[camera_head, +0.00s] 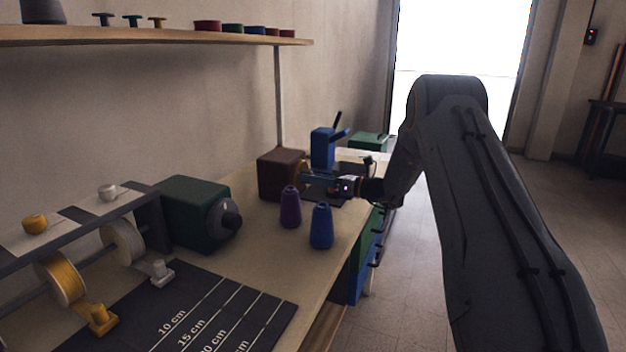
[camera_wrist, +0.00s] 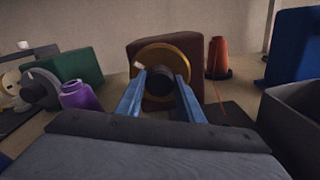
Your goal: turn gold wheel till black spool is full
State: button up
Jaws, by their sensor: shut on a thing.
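The gold wheel (camera_wrist: 163,50) stands upright on the front of a brown box (camera_wrist: 136,48). A dark round piece (camera_wrist: 160,78) sits at its middle; I cannot tell whether it is the hub or the black spool. A small pale mark shows on the wheel's left side. My gripper (camera_wrist: 160,84) is shut on the wheel, its blue fingers on either side of the dark piece. In the head view my gripper (camera_head: 312,177) reaches the wheel (camera_head: 303,168) from the right. No thread winding can be made out on a black spool.
An orange thread cone (camera_wrist: 217,56) stands right of the box, with a thin thread running down from it. Purple (camera_head: 290,208) and blue (camera_head: 321,226) cones stand in front of my gripper. A green machine (camera_head: 190,212) is at left, a blue block (camera_head: 322,148) behind.

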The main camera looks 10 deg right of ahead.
jog(key=o, duration=1.1)
jog(key=shift+c, duration=0.2)
jog(key=shift+d, duration=0.1)
jog(key=b+v, duration=0.1)
jog(key=v, duration=0.6)
jog(key=shift+s+d, duration=0.25)
